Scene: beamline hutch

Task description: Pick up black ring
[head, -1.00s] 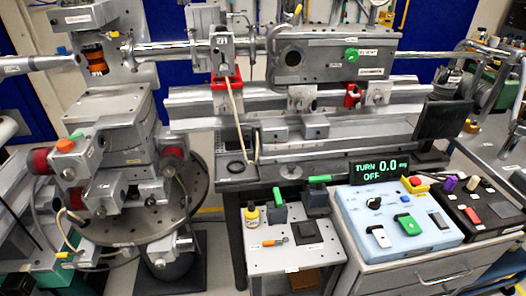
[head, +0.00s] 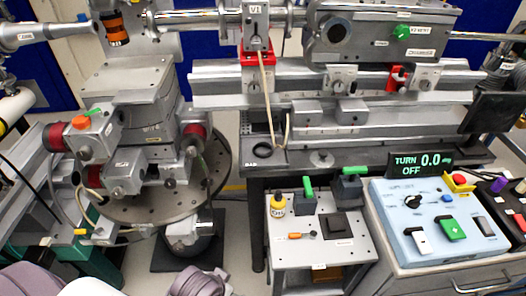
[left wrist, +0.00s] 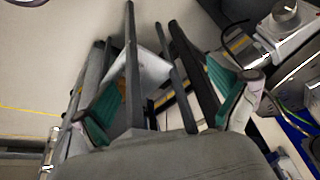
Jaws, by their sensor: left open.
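A thin black ring (head: 272,159) lies flat on the dark ledge of the bench, by a small label, below the rail in the head view. My left gripper (left wrist: 165,105) shows in the left wrist view, its two green-padded fingers spread wide with nothing between them. It faces the floor and some dark legs. I cannot make out the ring in that view. In the head view only parts of my arm show at the bottom left edge, well away from the ring. My right gripper is not in view.
A beige cable (head: 267,95) hangs down close to the ring. A small table (head: 293,253) in front holds a yellow bottle (head: 278,206), green-handled blocks and a dark square pad (head: 336,225). A blue control box (head: 400,235) stands right, a round stage (head: 145,205) left.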

